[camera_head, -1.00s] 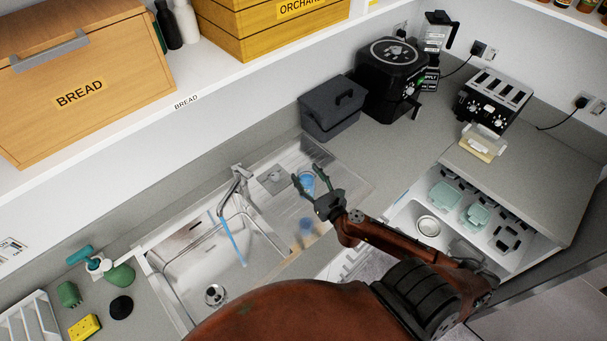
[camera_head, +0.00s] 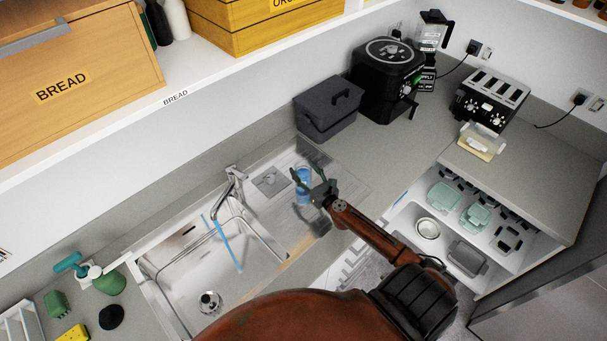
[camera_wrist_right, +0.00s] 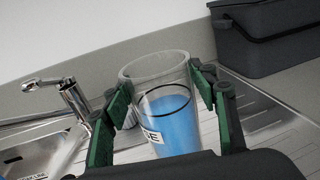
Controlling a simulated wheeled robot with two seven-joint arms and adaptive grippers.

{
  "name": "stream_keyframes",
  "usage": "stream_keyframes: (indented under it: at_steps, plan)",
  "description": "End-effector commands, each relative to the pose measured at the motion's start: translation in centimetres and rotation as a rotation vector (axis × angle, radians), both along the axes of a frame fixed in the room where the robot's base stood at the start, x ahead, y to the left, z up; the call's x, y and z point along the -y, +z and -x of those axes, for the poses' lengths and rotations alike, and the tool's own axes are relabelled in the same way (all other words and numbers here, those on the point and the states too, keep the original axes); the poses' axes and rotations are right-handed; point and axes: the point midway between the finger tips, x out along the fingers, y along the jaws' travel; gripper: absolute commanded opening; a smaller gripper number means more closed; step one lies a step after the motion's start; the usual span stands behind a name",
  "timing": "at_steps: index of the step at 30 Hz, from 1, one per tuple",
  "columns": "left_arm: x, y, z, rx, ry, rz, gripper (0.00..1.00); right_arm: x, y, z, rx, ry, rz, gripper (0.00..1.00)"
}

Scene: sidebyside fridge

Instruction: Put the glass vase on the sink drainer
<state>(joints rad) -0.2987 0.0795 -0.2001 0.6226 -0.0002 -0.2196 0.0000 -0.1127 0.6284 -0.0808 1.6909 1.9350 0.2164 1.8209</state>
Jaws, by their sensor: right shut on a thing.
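The glass vase (camera_head: 303,188) is a clear tumbler shape with a blue lower part and a dark line around it. It is over the ribbed metal sink drainer (camera_head: 345,187), right of the sink bowl. My right gripper (camera_head: 304,181) is shut on it. In the right wrist view the vase (camera_wrist_right: 165,105) stands roughly upright between the green finger pads (camera_wrist_right: 155,100), with part of a label showing. Its base is hidden by the gripper, so I cannot tell whether it touches the drainer (camera_wrist_right: 262,118). My left gripper is not in view.
The tap (camera_head: 232,182) and sink bowl (camera_head: 215,255) are left of the vase. A dark grey bin (camera_head: 328,108) stands behind the drainer, with a black air fryer (camera_head: 388,75) beyond. An open drawer (camera_head: 400,222) with containers is at right. A shelf (camera_head: 110,125) overhangs the back.

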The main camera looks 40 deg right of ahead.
Motion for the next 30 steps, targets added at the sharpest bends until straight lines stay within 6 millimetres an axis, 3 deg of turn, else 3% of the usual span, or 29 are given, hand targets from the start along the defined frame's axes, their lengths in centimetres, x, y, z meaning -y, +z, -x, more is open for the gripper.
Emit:
stream_keyframes:
  at_steps: [5,17,18,25,30]
  plan:
    - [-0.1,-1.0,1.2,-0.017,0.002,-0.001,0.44,0.1,-1.0,-0.1,0.006,-0.002,0.002,0.26]
    - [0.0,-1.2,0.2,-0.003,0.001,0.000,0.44,0.1,-1.3,-0.1,0.006,-0.002,0.002,0.26]
    - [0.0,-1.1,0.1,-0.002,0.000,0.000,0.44,0.1,-1.5,0.0,0.002,-0.002,0.001,0.55]
    - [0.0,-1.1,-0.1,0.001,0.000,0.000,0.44,0.1,-1.5,0.0,0.002,-0.002,0.001,0.71]
    - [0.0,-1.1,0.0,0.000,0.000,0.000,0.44,0.1,-1.5,0.0,0.002,-0.002,0.001,0.71]
